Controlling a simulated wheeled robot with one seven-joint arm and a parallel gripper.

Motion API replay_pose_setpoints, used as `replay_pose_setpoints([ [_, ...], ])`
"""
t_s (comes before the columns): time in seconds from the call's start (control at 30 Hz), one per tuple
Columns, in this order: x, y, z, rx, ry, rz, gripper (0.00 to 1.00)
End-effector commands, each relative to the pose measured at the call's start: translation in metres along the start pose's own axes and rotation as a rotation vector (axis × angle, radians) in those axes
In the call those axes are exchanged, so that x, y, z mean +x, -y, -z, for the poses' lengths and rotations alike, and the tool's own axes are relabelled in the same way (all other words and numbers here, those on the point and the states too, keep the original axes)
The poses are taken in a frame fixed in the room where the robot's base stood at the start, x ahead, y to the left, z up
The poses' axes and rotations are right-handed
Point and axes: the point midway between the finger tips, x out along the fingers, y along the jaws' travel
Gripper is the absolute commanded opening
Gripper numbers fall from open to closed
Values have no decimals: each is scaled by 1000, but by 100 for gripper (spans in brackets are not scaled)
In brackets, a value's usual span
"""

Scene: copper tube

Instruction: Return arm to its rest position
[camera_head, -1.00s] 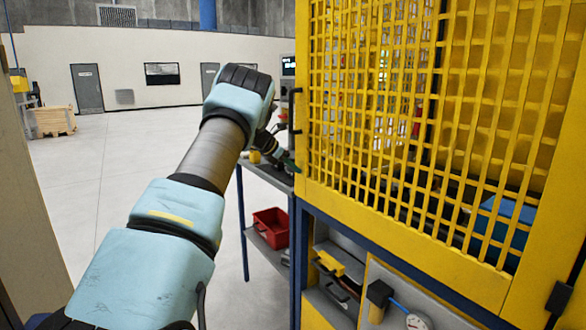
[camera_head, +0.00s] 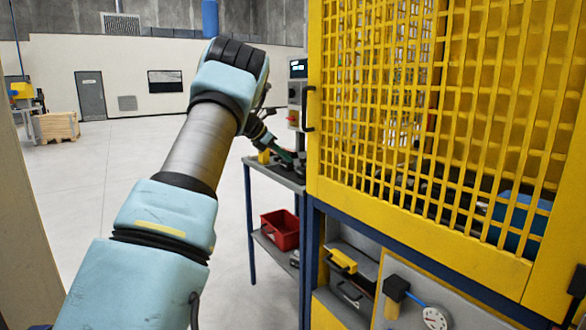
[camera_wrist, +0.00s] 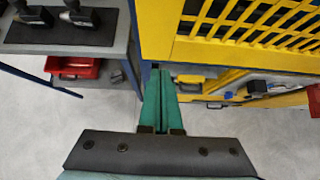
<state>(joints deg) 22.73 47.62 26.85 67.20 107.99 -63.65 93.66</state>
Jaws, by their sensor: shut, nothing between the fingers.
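My arm (camera_head: 198,150) reaches forward from the lower left of the head view, its pale blue upper link raised. My gripper (camera_head: 291,157) shows small and partly hidden behind the arm, close to the side table and the yellow cage. In the wrist view my gripper (camera_wrist: 160,76) has its two green fingers together with nothing between them. The fingers point toward the lower front of the cage, over the floor beside the table. Whether they touch anything cannot be told.
The yellow mesh cage (camera_head: 430,215) fills the right side. The side table (camera_head: 279,176) stands at its left, with a red bin (camera_head: 281,229) on its lower shelf. A wooden crate (camera_head: 57,127) stands far left. Open floor (camera_head: 90,185) lies left of my arm.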

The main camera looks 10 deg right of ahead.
Motion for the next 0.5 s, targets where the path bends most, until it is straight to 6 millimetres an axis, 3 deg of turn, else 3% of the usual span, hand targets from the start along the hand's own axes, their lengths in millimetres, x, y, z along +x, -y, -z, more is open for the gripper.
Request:
replay_pose_setpoints([
  [0.33,-36,-3,-3,-74,43,-28,0],
  [0.43,-53,-15,-12,-292,163,-106,0],
  [0.5,-73,-27,-15,-546,291,-179,0],
])
